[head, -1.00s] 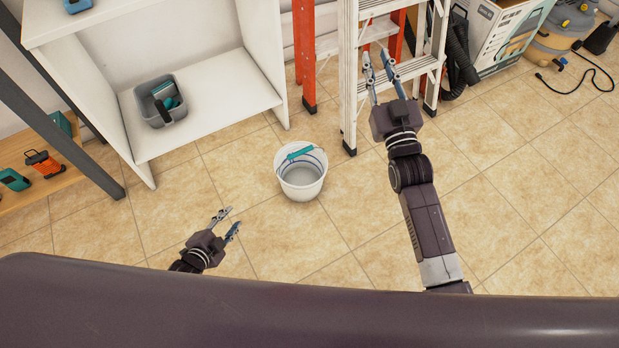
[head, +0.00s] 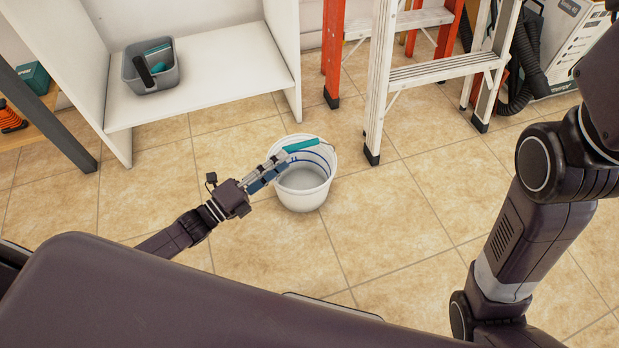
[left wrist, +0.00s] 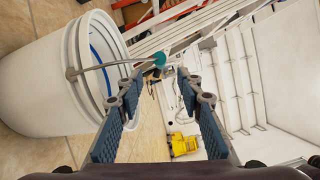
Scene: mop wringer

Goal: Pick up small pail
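The small white pail (head: 306,196) stands upright on the tiled floor, with its wire handle and teal grip (head: 301,145) lying at the far side of its rim. My left gripper (head: 271,171) is at the pail's left rim, its fingers overlapping the opening in the head view. In the left wrist view the pail (left wrist: 45,88) appears tipped at the left, and the teal grip (left wrist: 159,59) shows ahead in the gap between my two open blue-padded fingers (left wrist: 163,95). The fingers hold nothing. My right arm fills the right side of the head view; its fingers are out of frame.
A white shelf unit (head: 215,95) with a grey caddy (head: 151,75) stands behind to the left. A stepladder (head: 378,85) stands close behind the pail on the right. The floor right of the pail is clear.

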